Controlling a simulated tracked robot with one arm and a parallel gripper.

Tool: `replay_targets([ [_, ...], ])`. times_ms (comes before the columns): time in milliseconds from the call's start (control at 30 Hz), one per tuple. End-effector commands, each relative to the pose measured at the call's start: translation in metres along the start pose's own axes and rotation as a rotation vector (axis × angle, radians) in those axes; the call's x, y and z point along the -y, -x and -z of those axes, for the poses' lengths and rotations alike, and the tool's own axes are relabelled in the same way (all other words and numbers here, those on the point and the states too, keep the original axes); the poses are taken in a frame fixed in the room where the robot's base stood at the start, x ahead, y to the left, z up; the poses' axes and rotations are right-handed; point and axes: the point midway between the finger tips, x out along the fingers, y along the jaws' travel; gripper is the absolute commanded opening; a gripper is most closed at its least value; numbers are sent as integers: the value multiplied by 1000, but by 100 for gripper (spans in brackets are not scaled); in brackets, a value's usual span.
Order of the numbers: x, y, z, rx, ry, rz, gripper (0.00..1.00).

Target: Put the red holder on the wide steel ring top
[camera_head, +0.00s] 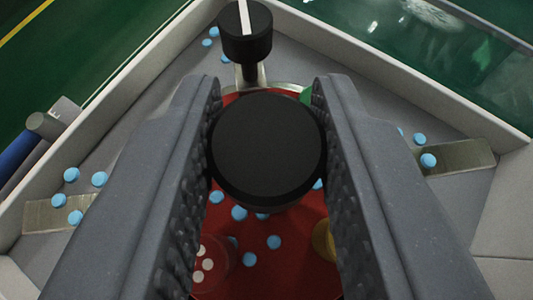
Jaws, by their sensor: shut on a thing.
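My gripper (267,105) is shut on a thick black round knob (267,148), with one ribbed finger against each side. Directly beneath the knob is a broad red round surface (290,270), partly hidden by the knob and the fingers. I cannot tell whether the knob is joined to this red piece or held above it. At the lower left of the red surface is a darker red round piece with white dots (208,264). A curved strip of steel rim (290,87) shows behind the red surface; the rest of that ring is hidden.
A black dial with a white stripe (246,32) stands on a metal stem behind. Small blue discs (428,160) lie scattered around. Yellow (324,241) and green (306,95) pieces show beside my right finger. A grey tray with pale walls (420,90) surrounds everything, with flat metal bars at both sides.

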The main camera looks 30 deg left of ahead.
Motion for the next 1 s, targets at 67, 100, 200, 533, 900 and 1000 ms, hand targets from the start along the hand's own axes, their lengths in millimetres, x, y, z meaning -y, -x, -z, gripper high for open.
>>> replay_targets([
  [67, 0, 0, 1, -3, 1, -1, 0],
  [100, 0, 0, 1, -3, 1, -1, 0],
  [200, 0, 0, 2, -3, 1, -1, 0],
  [533, 0, -4, -6, -2, 2, -1, 0],
  [900, 1, -6, -9, -2, 3, 0, 48],
  [1000, 1, -6, -9, -1, 3, 1, 48],
])
